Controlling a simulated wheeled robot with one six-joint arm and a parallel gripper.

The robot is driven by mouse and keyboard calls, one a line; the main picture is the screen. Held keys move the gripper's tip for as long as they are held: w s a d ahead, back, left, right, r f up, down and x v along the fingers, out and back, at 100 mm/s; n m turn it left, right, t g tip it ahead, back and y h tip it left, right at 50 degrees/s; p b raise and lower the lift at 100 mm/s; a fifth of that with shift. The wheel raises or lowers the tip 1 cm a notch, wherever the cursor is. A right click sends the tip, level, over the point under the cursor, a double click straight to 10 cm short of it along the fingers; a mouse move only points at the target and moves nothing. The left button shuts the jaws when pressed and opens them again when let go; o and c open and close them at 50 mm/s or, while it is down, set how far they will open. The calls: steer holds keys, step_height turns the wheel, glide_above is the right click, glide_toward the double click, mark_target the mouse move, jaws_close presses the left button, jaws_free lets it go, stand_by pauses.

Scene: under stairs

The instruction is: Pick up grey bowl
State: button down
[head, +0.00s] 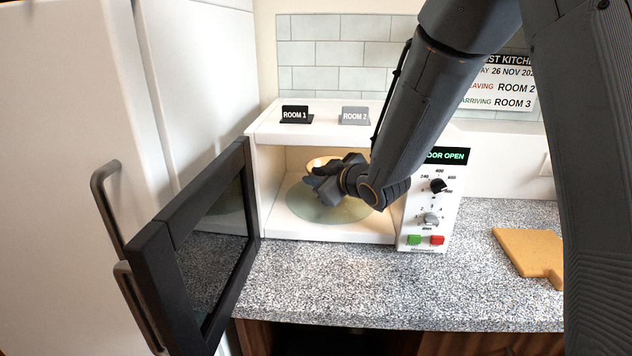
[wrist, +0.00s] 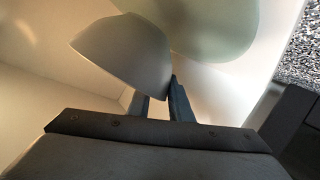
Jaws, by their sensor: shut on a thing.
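The grey bowl (wrist: 125,55) is inside the open microwave (head: 268,133). In the wrist view my gripper (wrist: 158,100) has its two fingers at the bowl's near side, shut on its wall. The bowl looks tilted in that view. In the head view my gripper (head: 322,183) reaches into the microwave, and the bowl (head: 318,162) shows only in part behind it, looking yellowish under the inside light. The round glass plate (head: 305,208) lies below. I cannot tell whether the bowl touches the plate.
The microwave door (head: 205,255) stands open to the left, beside the white fridge (head: 60,120). The display reads "DOOR OPEN". Small signs, ROOM 1 (head: 296,115) and ROOM 2 (head: 355,116), stand on top. A wooden board (head: 530,250) lies right. The counter (head: 350,285) in front is clear.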

steer(key=s+p, duration=0.1)
steer(key=s, duration=1.3)
steer(key=shift+s+a+r, duration=0.2)
steer(key=shift+a, duration=0.1)
steer(key=s+p, duration=0.1)
steer(key=p, duration=0.4)
steer(key=shift+a, duration=0.1)
steer(key=shift+s+f+p, duration=0.15)
steer(key=shift+s+p, duration=0.45)
steer(key=shift+p, duration=1.7)
steer(key=c, duration=2.3)
jaws_free()
jaws_close()
